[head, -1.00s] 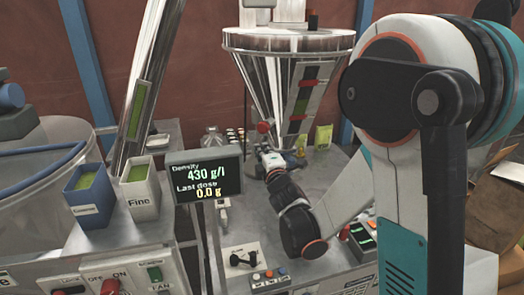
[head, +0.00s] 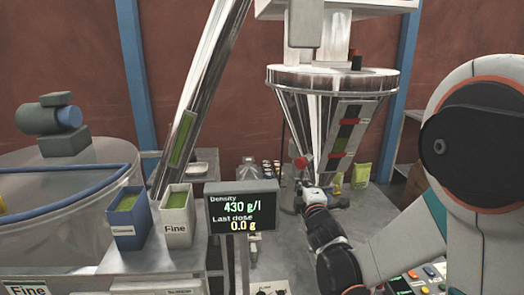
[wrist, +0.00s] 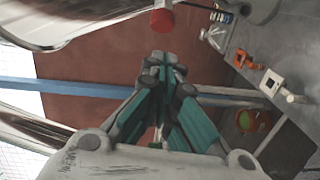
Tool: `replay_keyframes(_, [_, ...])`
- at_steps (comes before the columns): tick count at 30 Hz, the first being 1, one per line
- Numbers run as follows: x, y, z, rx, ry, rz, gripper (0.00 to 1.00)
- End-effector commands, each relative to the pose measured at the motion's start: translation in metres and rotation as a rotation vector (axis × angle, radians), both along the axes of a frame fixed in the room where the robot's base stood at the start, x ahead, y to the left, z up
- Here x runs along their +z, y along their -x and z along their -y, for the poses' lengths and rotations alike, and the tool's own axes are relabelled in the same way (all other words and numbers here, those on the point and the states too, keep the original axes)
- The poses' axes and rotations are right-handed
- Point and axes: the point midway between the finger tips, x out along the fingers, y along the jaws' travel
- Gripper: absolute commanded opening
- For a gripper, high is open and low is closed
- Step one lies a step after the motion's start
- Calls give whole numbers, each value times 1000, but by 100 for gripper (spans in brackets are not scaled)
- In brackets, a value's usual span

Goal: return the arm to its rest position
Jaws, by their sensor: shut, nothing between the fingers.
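My gripper (wrist: 165,65) is shut and empty in the wrist view, its teal fingers meeting at the tips. In the head view my gripper (head: 301,186) is small and partly hidden by my wrist, just below the steel hopper cone (head: 310,110). A red knob (head: 302,162) is close above it; the red knob also shows in the wrist view (wrist: 162,21), apart from the fingertips. My arm reaches in from the right side of the head view.
A display (head: 242,207) reads 430 g/l density and 0.0 g last dose. A blue box (head: 128,222) and a white Fine box (head: 177,220) hold green powder at left. A slanted steel tube (head: 205,90) rises behind them. A green pouch (head: 361,176) stands behind my arm.

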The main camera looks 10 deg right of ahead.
Motion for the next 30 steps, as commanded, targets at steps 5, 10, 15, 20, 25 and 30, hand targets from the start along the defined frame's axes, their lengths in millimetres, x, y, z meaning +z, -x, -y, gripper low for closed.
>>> replay_keyframes(5, [17, 32, 14, -77, -204, -100, 0])
replay_keyframes(10, [24, 70, 22, -162, -413, -201, 0])
replay_keyframes(15, [24, 116, 26, -253, -616, -300, 0])
replay_keyframes(20, [18, 165, 25, -346, -799, -394, 0])
replay_keyframes(25, [7, 222, 19, -452, -987, -493, 0])
replay_keyframes(30, [-7, 280, 9, -564, -1159, -591, 0])
